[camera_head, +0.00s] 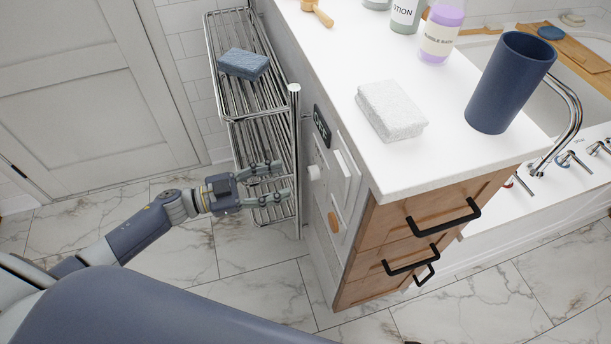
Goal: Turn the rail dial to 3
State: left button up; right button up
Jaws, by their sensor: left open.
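The chrome towel rail (295,150) stands upright beside the cabinet's left side. A small white round knob (314,173), which looks like the rail dial, sits on that side, just right of the rail post. Its marks are too small to read. My left gripper (282,180) is open and empty, its fingers pointing right toward the knob. The fingers overlap the rail's lower bars in the picture, and a gap shows between the fingertips and the knob. My right gripper is not in view.
A dark display panel (322,126) and a round wooden knob (333,222) are on the same cabinet side. A folded blue towel (244,64) lies on the rail's shelf. The white countertop (440,165) holds a white towel (391,110) and a blue cup (508,84).

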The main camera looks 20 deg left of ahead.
aim_at(309, 173)
pick_arm(q)
jog(key=x, duration=0.7)
jog(key=c, duration=1.1)
